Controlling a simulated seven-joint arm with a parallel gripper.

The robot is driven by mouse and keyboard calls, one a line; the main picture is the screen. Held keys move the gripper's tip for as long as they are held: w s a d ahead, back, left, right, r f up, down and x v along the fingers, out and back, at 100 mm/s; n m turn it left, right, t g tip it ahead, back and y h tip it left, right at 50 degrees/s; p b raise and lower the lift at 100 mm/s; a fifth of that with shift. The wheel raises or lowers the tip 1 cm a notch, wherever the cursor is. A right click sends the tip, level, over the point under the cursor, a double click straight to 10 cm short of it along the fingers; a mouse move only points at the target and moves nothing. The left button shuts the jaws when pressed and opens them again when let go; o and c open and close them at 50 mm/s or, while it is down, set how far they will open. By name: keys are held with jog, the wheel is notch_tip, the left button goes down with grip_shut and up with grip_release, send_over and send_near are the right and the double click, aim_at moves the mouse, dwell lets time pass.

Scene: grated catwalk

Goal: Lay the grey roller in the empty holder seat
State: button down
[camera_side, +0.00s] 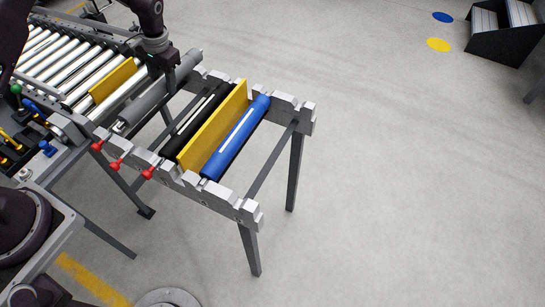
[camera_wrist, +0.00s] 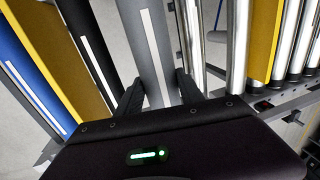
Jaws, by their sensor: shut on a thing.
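My gripper (camera_side: 160,58) is shut on the grey roller (camera_side: 162,92) at about its middle. In the wrist view the grey roller (camera_wrist: 160,38) runs between the two fingers (camera_wrist: 160,95), with a pale stripe along it. The roller lies beside the conveyor's end, roughly parallel to the black roller; whether it touches the holder is unclear. The grey notched holder (camera_side: 247,212) carries a black roller (camera_side: 196,122) and a blue roller (camera_side: 236,138), with a yellow panel (camera_side: 212,127) between them. An open gap shows between the grey and black rollers, and another right of the blue roller.
A conveyor of silver rollers (camera_side: 38,62) with a yellow bar (camera_side: 112,80) stands at the left. Red knobs (camera_side: 117,164) line the holder's near left rail. Open concrete floor (camera_side: 400,180) lies to the right, with dark steps (camera_side: 498,30) at the back.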

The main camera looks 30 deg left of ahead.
jog(key=r, duration=0.5)
jog(key=shift+d, duration=0.4)
jog(key=d, duration=3.4)
notch_tip(320, 180, down, 10)
jog(key=shift+f, duration=0.15)
jog(key=shift+d+f, duration=0.1)
jog(key=shift+f, duration=0.05)
jog(key=shift+f, duration=2.05)
